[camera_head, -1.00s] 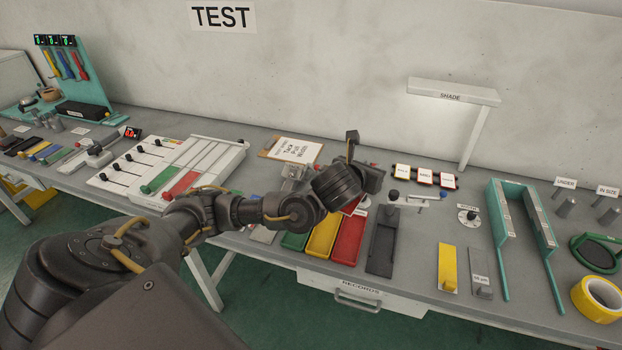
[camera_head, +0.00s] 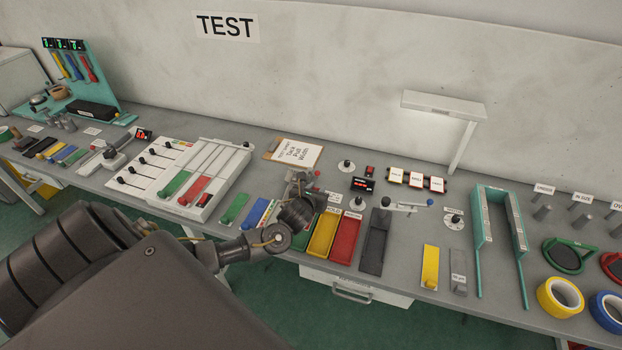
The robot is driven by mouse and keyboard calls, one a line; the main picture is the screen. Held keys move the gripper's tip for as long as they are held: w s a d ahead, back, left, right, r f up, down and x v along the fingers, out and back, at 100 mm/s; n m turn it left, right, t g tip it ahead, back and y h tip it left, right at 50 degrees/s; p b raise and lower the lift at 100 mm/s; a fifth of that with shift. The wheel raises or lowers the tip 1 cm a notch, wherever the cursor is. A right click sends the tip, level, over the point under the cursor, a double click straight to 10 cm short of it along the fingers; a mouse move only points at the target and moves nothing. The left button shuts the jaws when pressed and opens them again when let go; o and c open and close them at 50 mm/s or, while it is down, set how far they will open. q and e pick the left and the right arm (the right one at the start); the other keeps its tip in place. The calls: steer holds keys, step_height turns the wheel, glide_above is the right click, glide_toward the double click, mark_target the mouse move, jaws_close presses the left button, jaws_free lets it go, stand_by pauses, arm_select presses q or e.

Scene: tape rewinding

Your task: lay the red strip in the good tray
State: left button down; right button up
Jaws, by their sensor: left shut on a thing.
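My left gripper (camera_head: 303,188) is over the left end of the row of trays, shut, with its fingers pointing away and partly hidden by its own wrist. The red strip is in its grasp but cannot be made out clearly behind the gripper. Below and beside it are a green tray (camera_head: 304,246), mostly hidden by my arm, a yellow tray (camera_head: 322,238) and a red tray (camera_head: 345,241). The tray labels are too small or hidden to read, so I cannot tell by label which is the good tray. My right gripper is not in view.
A dark grey tray (camera_head: 374,245) stands right of the red one. A green strip (camera_head: 235,208) and a blue strip (camera_head: 257,212) lie left of my gripper. A yellow bar (camera_head: 430,266) and a teal frame (camera_head: 481,240) stand to the right. A drawer (camera_head: 355,284) hangs below the bench edge.

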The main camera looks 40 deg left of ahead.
arm_select(q)
steer(key=shift+s+a+f, duration=0.4)
steer(key=shift+s+a, duration=0.25)
steer(key=shift+a, duration=0.1)
steer(key=shift+f, duration=0.15)
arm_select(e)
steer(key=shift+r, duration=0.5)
arm_select(q)
steer(key=shift+w+f, duration=0.1)
steer(key=shift+f, duration=0.7)
step_height(320, 180, down, 4)
steer(key=b, duration=0.3)
steer(key=shift+f, duration=0.15)
steer(key=shift+f+b, duration=0.45)
steer(key=shift+b, duration=0.4)
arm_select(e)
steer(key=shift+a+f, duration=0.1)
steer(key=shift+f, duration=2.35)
arm_select(q)
steer(key=shift+f, duration=0.55)
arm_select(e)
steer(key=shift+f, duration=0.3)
